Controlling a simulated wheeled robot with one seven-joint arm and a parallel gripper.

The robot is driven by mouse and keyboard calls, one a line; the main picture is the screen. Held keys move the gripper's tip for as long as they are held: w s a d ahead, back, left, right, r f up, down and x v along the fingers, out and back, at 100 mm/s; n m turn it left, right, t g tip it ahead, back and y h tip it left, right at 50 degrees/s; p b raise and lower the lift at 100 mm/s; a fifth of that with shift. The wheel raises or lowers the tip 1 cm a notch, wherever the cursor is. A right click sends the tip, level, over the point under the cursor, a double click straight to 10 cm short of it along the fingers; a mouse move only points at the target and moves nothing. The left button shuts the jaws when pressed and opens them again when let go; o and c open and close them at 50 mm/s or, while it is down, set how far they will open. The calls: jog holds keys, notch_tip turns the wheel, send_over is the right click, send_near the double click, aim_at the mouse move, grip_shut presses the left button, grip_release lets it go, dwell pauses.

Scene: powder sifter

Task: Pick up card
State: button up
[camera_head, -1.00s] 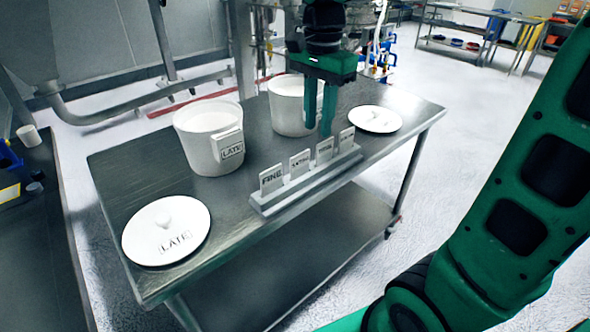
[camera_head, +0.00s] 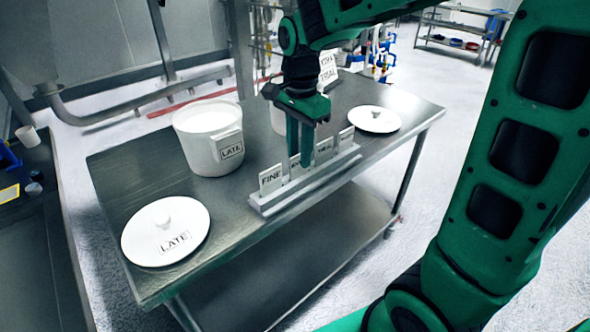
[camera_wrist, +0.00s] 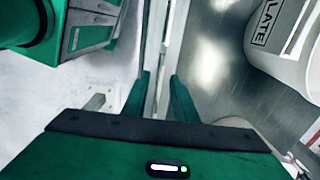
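Several small white cards stand in a row in a grey holder (camera_head: 285,200) near the table's front edge. The left card (camera_head: 270,180) reads FINE. The second card is mostly hidden behind my gripper. The third (camera_head: 324,150) and right (camera_head: 346,138) cards show beside it. My gripper (camera_head: 299,160) points down at the second card, its fingertips close to the card's level. In the wrist view my gripper (camera_wrist: 161,80) is open, with a gap between the fingers and the pale holder strip running through it. I cannot tell whether a card is between the fingers.
A white LATE pot (camera_head: 205,140) stands behind the holder. A second pot (camera_head: 277,120) is partly hidden by my arm. White lids lie at the left (camera_head: 165,231) and right (camera_head: 374,119). A lettered white sign (camera_head: 328,68) shows behind my arm. The metal table (camera_head: 240,210) is clear between these.

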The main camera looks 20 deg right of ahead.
jog(key=shift+f, duration=0.85)
jog(key=shift+c, duration=0.4)
grip_shut()
